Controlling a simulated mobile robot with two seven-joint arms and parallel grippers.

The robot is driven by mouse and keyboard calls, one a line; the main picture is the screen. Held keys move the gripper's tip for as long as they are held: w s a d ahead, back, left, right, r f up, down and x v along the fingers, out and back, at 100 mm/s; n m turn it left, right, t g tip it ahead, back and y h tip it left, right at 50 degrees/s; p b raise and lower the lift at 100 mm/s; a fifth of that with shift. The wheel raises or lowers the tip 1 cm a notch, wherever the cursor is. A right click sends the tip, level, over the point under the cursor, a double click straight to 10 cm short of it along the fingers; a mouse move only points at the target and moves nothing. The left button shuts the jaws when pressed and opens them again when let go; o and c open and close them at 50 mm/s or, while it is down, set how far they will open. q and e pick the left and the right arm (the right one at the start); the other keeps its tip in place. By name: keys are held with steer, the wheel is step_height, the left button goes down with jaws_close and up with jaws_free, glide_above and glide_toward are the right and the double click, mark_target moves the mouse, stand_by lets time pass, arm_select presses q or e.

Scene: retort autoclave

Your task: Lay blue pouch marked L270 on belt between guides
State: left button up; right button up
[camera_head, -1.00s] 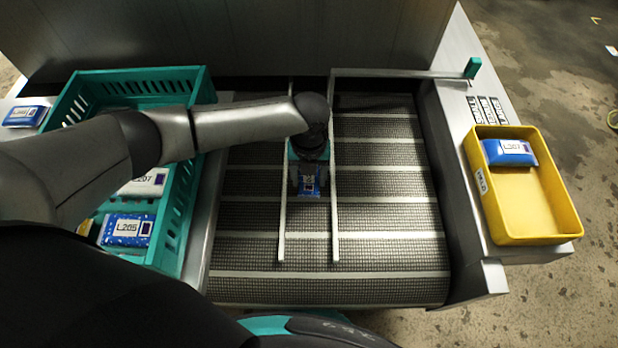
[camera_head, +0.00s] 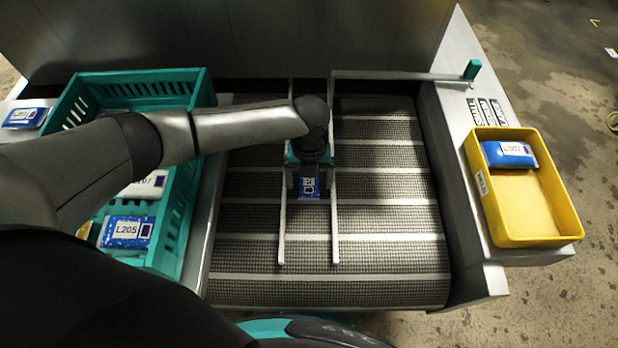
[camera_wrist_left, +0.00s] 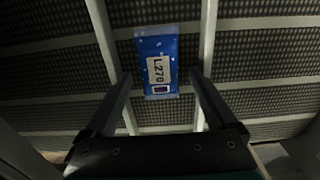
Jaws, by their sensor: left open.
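The blue pouch marked L270 (camera_wrist_left: 157,62) lies flat on the belt between the two pale guides in the left wrist view, lengthwise along them. In the head view its near end (camera_head: 308,188) shows below my left gripper (camera_head: 307,182), which hides the rest. My left gripper also shows in the left wrist view (camera_wrist_left: 160,85); its fingers are spread wide, apart from the pouch on both sides. The left guide (camera_head: 284,215) and right guide (camera_head: 334,215) run along the belt (camera_head: 390,215). My right gripper is not in view.
A teal crate (camera_head: 178,235) with several pouches, one marked L205 (camera_head: 127,231), stands at the left. A blue pouch (camera_head: 23,117) lies beyond it. A yellow bin (camera_head: 545,232) holding a blue pouch (camera_head: 508,154) is at the right. The belt right of the guides is clear.

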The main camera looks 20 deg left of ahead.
mark_target(309, 183)
arm_select(q)
step_height(309, 183, up, 12)
steer(key=p, duration=0.3)
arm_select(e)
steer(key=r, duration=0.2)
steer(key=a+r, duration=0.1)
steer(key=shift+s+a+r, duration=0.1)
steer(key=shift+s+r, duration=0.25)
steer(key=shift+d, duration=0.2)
